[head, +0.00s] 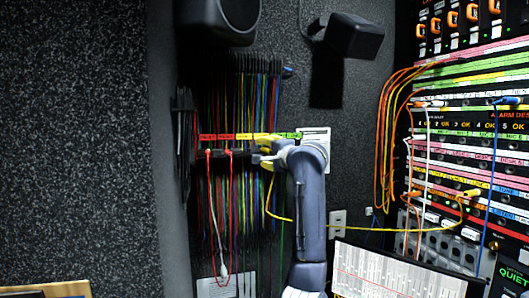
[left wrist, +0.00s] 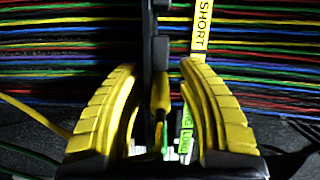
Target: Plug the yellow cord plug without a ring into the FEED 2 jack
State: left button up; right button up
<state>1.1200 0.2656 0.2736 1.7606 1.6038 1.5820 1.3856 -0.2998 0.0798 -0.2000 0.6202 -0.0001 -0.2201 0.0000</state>
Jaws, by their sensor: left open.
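My left gripper (head: 262,152) is at the wall cord rack with its yellow fingers pointing left. In the left wrist view its two fingers (left wrist: 162,115) are spread apart. A yellow plug (left wrist: 160,92) stands between them, with a gap on both sides, beside a dark rack bar (left wrist: 152,50). A yellow cord (head: 272,205) hangs in a loop below the gripper in the head view. I cannot tell whether this plug has a ring. Another yellow plug (head: 471,193) sits in the patch panel at right. I cannot read which jack is FEED 2. My right gripper is out of view.
Many coloured cords hang on the rack (head: 222,137) under red, yellow and green labels; two red cords (head: 208,185) hang left of the gripper. A green tag (left wrist: 185,135) is close to the right finger. Orange and white cords cross the patch panel (head: 460,150). A monitor (head: 395,272) stands below.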

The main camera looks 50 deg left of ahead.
pick_arm(q)
jog(key=shift+o, duration=0.3)
dwell(0.5)
jog(key=shift+r, duration=0.1)
grip_shut()
jog(key=shift+o, duration=0.4)
grip_release()
jog(key=o, duration=0.6)
jog(key=s+d, duration=0.2)
jog(key=d, duration=0.9)
jog(key=shift+d, duration=0.4)
